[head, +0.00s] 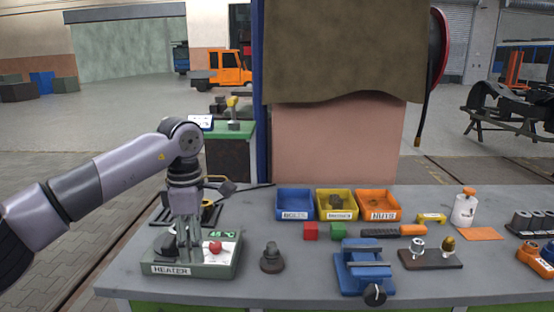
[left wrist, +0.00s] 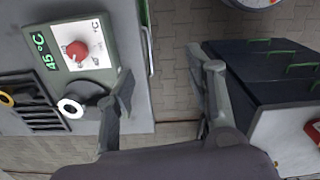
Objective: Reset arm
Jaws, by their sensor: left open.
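My left arm comes in from the left in the head view. My left gripper (head: 188,250) points down over the left end of the workbench, in front of or over the green-grey heater (head: 190,269). In the left wrist view my left gripper (left wrist: 163,75) is open, its fingers wide apart with nothing between them. The heater (left wrist: 118,52) lies left of the fingers there, with a green 45 °C display and a red knob (left wrist: 77,50). A dark round part with a white ring (left wrist: 72,108) is beside the left finger. My right gripper is in neither view.
The grey workbench (head: 310,286) carries blue, yellow and orange bins (head: 378,204), a dark stepped part (head: 271,259), a blue vise (head: 362,268) and a white bottle (head: 464,210). Paved floor shows beyond the bench edge in the left wrist view, with a dark cabinet (left wrist: 262,75) at right.

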